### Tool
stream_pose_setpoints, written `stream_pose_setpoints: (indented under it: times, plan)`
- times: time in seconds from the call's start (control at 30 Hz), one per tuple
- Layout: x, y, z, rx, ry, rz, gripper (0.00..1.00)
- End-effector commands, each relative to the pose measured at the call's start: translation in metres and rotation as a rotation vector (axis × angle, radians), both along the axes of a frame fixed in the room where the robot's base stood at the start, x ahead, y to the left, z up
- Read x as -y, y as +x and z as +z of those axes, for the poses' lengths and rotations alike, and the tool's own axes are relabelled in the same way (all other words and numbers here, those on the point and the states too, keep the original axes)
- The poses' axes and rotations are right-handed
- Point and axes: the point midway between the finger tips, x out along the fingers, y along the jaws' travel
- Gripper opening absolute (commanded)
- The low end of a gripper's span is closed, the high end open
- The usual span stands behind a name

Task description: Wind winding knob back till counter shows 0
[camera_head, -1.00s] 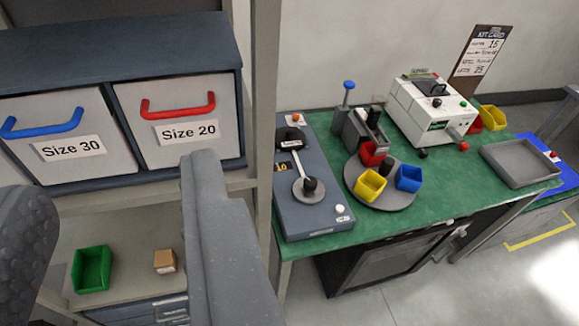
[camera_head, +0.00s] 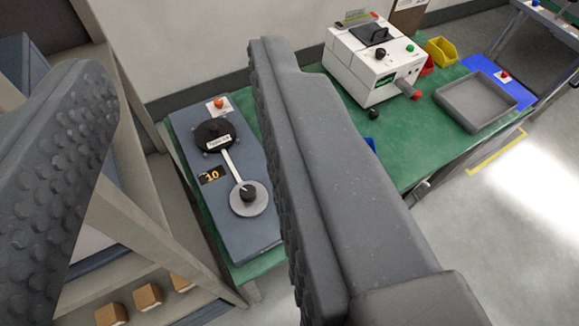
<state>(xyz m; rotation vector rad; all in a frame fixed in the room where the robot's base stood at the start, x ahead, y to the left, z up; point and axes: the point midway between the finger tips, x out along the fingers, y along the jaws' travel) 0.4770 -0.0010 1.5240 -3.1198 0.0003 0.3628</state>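The winder is a blue-grey box (camera_head: 188,125) on the green bench, seen between the two fingers of my gripper (camera_head: 178,62). Its small dark counter (camera_head: 211,175) shows 10 in orange digits. The winding knob (camera_head: 248,193) is a black knob on a round light-grey disc. A pale bar (camera_head: 231,166) runs from the disc up to a black labelled hub (camera_head: 215,137). An orange button (camera_head: 219,103) sits at the far end. My gripper is open and empty, its fingers apart from the knob. The right finger hides the box's lower right part.
Wooden-coloured blocks (camera_head: 148,296) lie on a shelf at the lower left, beside a rack post (camera_head: 150,225). A white machine (camera_head: 365,65), a grey tray (camera_head: 478,100) and a yellow bin (camera_head: 441,50) stand to the right. My right finger hides the middle of the bench.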

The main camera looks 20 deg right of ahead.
Motion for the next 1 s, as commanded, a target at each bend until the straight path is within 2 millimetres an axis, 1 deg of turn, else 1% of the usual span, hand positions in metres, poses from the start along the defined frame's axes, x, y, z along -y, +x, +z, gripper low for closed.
stream_pose_setpoints:
  times: [0.37,0.4,0.47,0.5,0.57,0.67,0.77,0.8,1.0]
  plan:
    - [0.000,0.000,0.000,0.001,0.000,0.000,0.36]
    - [0.000,0.000,0.000,0.001,0.000,0.000,0.39]
    - [0.000,0.000,0.000,-0.001,-0.001,0.000,0.56]
    - [0.000,0.002,0.000,-0.004,-0.004,0.000,0.59]
    - [0.001,0.006,-0.001,-0.015,-0.012,0.000,0.59]
    - [0.002,0.023,-0.009,-0.058,-0.042,0.001,0.59]
    - [0.014,0.046,-0.020,-0.124,-0.088,0.004,0.59]
    - [0.016,0.058,-0.027,-0.157,-0.110,0.008,0.59]
    - [0.019,0.109,-0.065,-0.322,-0.221,0.044,0.59]
